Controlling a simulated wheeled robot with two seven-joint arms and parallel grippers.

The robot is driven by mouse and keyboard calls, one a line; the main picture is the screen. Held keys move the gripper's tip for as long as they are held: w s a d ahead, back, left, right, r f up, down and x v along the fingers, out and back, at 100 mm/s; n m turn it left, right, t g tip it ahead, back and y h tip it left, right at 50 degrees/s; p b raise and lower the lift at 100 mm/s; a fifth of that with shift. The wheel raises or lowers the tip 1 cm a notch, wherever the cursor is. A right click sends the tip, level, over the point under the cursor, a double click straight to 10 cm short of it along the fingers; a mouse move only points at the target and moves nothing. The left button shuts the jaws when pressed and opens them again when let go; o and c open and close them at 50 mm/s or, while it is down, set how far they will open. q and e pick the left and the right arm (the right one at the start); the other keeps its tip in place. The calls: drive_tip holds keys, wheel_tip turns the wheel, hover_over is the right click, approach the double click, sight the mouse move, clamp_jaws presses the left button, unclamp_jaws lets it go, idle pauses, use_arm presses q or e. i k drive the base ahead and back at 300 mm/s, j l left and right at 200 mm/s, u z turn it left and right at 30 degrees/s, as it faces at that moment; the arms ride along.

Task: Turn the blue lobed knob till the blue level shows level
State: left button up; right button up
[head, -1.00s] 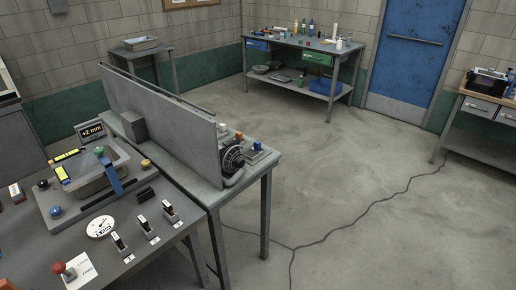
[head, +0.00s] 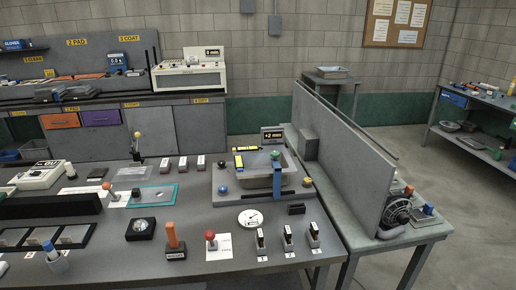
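The blue lobed knob (head: 224,188) is small in the head view, at the front left corner of a grey plate (head: 236,200) that carries a shallow tray (head: 258,178). A blue bar (head: 277,182), possibly the blue level, runs along the right part of the tray; its bubble is too small to read. Two yellow levels, one on the left edge (head: 238,160) and one at the back (head: 246,149), lie by the tray. A green knob (head: 274,155), a yellow knob (head: 307,181) and a dark knob (head: 222,171) sit around it. Neither gripper is in view.
A small display (head: 272,135) behind the tray seems to read +2 mm. A white dial (head: 250,218), several labelled switches (head: 287,237), a red knob (head: 211,240) and an orange handle (head: 172,238) stand in front. A tall grey panel (head: 345,150) rises to the right.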

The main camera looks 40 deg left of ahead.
sight(223, 189)
drive_tip(key=u, duration=1.55)
